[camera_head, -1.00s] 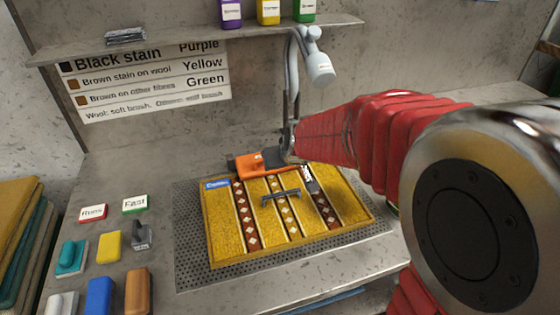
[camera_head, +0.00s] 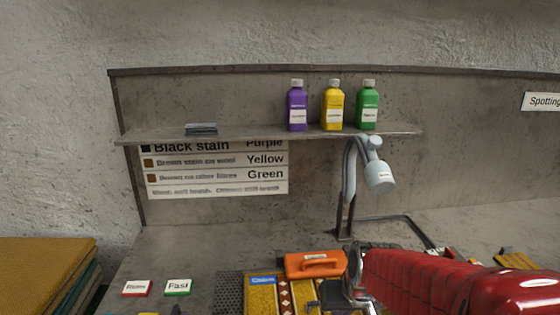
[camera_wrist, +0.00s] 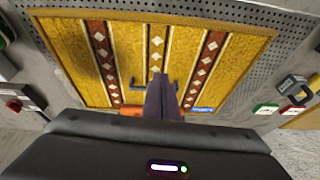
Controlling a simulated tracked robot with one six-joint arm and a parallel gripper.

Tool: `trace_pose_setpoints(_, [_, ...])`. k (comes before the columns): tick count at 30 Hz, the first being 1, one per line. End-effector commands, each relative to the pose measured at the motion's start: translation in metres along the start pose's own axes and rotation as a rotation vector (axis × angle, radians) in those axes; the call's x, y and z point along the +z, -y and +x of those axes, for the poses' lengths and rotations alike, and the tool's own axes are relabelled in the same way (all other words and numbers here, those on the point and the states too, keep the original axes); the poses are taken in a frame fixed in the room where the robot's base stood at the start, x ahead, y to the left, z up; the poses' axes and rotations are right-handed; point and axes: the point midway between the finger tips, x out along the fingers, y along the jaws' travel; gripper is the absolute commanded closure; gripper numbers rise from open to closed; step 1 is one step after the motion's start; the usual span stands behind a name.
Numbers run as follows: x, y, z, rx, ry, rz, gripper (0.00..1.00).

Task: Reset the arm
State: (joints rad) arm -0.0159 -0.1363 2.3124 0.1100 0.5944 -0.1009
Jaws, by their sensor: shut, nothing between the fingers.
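My gripper (camera_wrist: 163,82) shows in the wrist view as two dark fingers pressed together, with nothing between them. They stand in front of the yellow rug (camera_wrist: 75,45), which has red bands with white diamonds. I cannot tell the gap between fingertips and rug. A dark handle-shaped bar lies across the rug by the fingers. In the head view, my red arm reaches in from the lower right and its end hides part of the rug (camera_head: 262,300). The fingers cannot be made out there. An orange piece (camera_head: 315,264) with a handle sits at the rug's far edge.
Purple (camera_head: 297,108), yellow (camera_head: 333,108) and green (camera_head: 367,108) bottles stand on a shelf (camera_head: 240,137). A pale lamp (camera_head: 379,176) hangs behind the rug. Red-edged (camera_head: 138,288) and green-edged (camera_head: 178,287) cards lie at left, near stacked rugs (camera_head: 40,270).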

Motion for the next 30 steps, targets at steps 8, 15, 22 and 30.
trace_pose_setpoints(8, [0.049, -0.004, -0.048, 0.021, 0.046, 0.019, 1.0])
trace_pose_setpoints(15, [0.083, -0.007, -0.082, 0.043, 0.045, 0.028, 1.0])
trace_pose_setpoints(22, [0.106, -0.011, -0.112, 0.062, 0.0, 0.026, 1.0])
trace_pose_setpoints(30, [0.108, -0.01, -0.14, 0.069, -0.104, 0.02, 1.0])
